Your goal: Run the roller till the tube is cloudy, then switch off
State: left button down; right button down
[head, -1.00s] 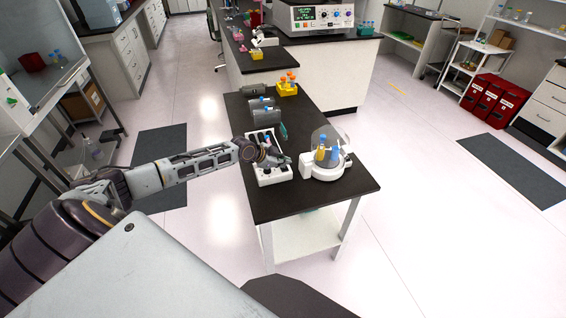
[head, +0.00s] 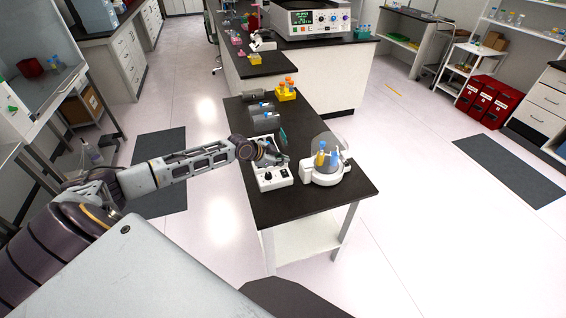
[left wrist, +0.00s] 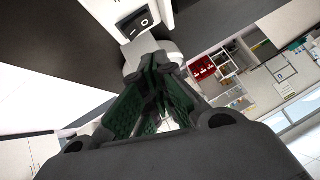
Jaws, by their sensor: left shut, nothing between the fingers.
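A white roller unit (head: 272,179) with a dark knob on its front panel stands on the black bench. My left gripper (head: 279,160) is over it, shut and empty, and together with the arm hides much of its top. I cannot make out a tube on the roller or how cloudy its contents are. In the left wrist view the green-padded fingers of my left gripper (left wrist: 160,65) point toward a white panel with a black switch (left wrist: 137,23). The switch is a little beyond the fingertips and appears apart from them. Its on or off position is unclear. My right gripper is not in view.
Right of the roller stands a round white device (head: 325,175) with yellow- and blue-topped tubes and a clear lid. Behind are grey units (head: 265,120) with blue tops and a yellow rack (head: 286,95). The bench's front right (head: 300,205) is clear.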

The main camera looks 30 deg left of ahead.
pick_arm(q)
jog(key=a+v, duration=0.1)
jog(key=v, duration=0.7)
jog(key=shift+w+r+b, duration=0.2)
jog(key=shift+w+b, duration=0.15)
jog(key=shift+b, duration=0.05)
dwell(0.3)
dwell(0.8)
